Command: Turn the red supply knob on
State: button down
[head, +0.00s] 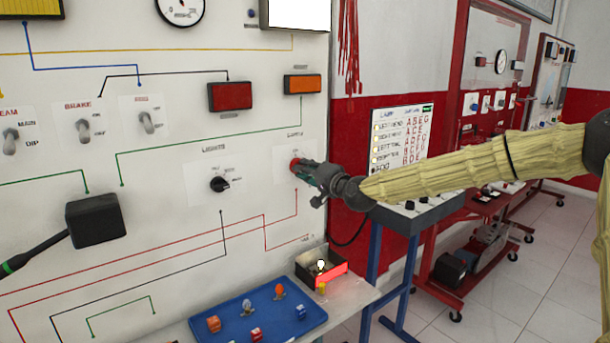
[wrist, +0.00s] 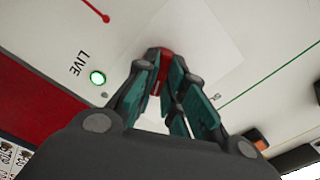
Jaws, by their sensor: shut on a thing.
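The red supply knob (head: 295,164) sits on a white label plate on the right part of the white trainer panel. My gripper (head: 306,170) reaches it from the right, and its fingers are closed around the knob. In the wrist view the red knob (wrist: 166,62) shows between the teal fingertips of my gripper (wrist: 163,80), partly hidden by them. A round green light (wrist: 97,77) beside the word LIVE is lit in the wrist view. The knob's pointer direction cannot be made out.
A black LIGHTS knob (head: 219,184) is left of the supply knob. Below stand a blue tray (head: 258,318) with small parts and a box with a lit red lamp (head: 325,277). A blue-legged stand (head: 376,270) is under my arm.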

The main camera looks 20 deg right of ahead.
jog(key=shift+d+m+b, duration=0.1)
jog(key=shift+m+b, duration=1.55)
jog(key=shift+m, duration=1.05)
jog(key=c, duration=1.5)
grip_release()
jog(key=v, duration=1.2)
